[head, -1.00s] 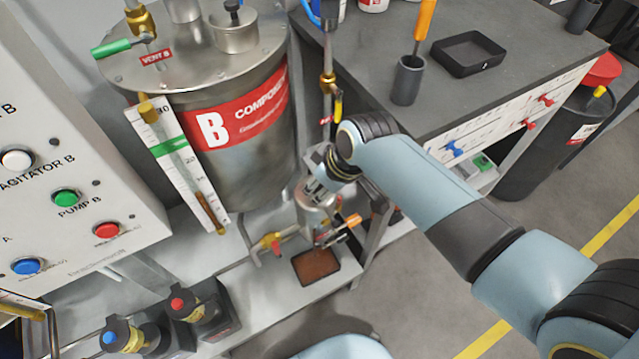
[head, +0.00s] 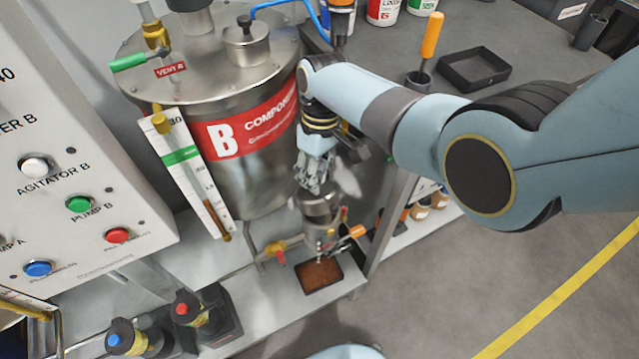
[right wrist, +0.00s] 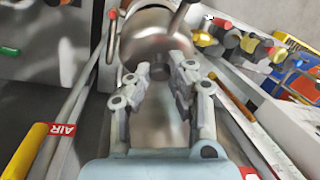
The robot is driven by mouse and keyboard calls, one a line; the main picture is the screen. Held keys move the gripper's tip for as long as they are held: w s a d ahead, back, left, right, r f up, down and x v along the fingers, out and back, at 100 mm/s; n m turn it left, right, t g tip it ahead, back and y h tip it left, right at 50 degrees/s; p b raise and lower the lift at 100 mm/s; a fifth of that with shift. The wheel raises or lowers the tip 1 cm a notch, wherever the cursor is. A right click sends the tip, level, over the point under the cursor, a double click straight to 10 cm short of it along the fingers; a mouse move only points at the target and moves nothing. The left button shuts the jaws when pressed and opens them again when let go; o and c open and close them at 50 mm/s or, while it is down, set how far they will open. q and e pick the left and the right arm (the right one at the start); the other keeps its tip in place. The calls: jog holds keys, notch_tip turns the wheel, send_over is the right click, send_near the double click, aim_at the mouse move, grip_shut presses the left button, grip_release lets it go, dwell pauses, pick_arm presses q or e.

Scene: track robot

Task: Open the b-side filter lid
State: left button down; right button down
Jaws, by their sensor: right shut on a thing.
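The b-side filter (head: 322,212) is a small steel housing below and to the right of the B tank. My right gripper (head: 315,186) is just above its top, pointing down. In the right wrist view, its two fingers (right wrist: 161,80) close from both sides on a small dark steel knob, the filter lid's knob (right wrist: 160,70). A round steel surface (right wrist: 150,45) shows behind the knob. The fingers and wrist hide much of the lid, and I cannot tell how far it is raised. My left gripper is not in view.
The Component B tank (head: 250,150) stands close to the left of my right gripper. A valve with an orange handle (head: 352,232) and a brown tray (head: 320,275) are below the filter. The grey workbench (head: 560,40) is at right, with open floor in front.

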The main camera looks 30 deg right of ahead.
jog(key=shift+w+r, duration=0.15)
jog(key=shift+w, duration=0.6)
jog(key=shift+w+r, duration=0.1)
jog(key=c, duration=1.2)
grip_release()
jog(key=shift+o, duration=0.2)
notch_tip(320, 180, up, 12)
jog(key=w+d, duration=0.1)
jog(key=shift+w+d+f, duration=0.15)
jog(key=shift+d+f, duration=0.1)
jog(key=shift+d, duration=0.1)
